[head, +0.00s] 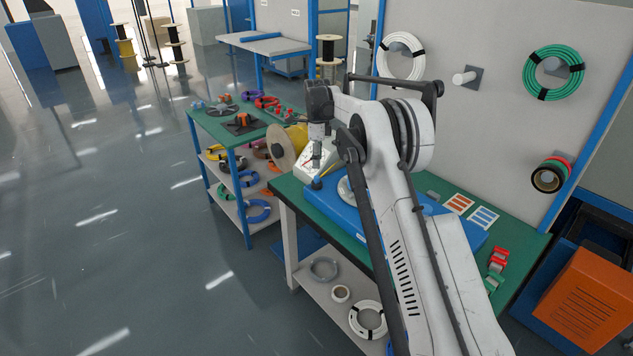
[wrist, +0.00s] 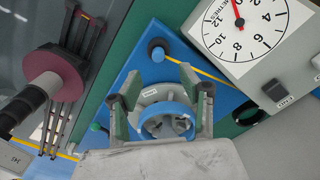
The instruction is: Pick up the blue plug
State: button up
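In the wrist view, a short hollow blue round piece (wrist: 168,122), which looks like the blue plug, shows between my fingers in front of a grey round hub (wrist: 163,92). My gripper (wrist: 160,84) is open, with one finger on each side of the hub and blue piece. I cannot tell whether either finger touches them. In the head view my gripper (head: 317,163) points down over the blue machine base (head: 331,207). The blue piece cannot be made out there. A separate blue knob (wrist: 157,50) stands beyond the fingertips.
A dial meter (wrist: 246,32) stands close on the right in the wrist view. A yellow cable (wrist: 205,72) runs from the knob toward it. A cable spool (head: 286,146) stands left of my gripper in the head view. The green bench (head: 520,247) holds small parts at right.

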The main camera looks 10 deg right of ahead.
aim_at(317, 176)
jog(key=shift+s+a+f, duration=0.1)
jog(key=shift+f, duration=3.85)
jog(key=c, duration=0.9)
jog(key=shift+r, duration=0.1)
jog(key=shift+r, duration=0.4)
jog(key=r, duration=0.3)
jog(key=shift+s+a+r, duration=0.2)
jog(key=shift+a+r, duration=0.1)
jog(key=s+a+r, duration=0.5)
jog(key=a+r, duration=0.1)
jog(key=a, duration=0.3)
jog(key=shift+s+a+r+b, duration=0.2)
jog(key=shift+s+r+b, duration=0.05)
jog(key=shift+s+b, duration=0.1)
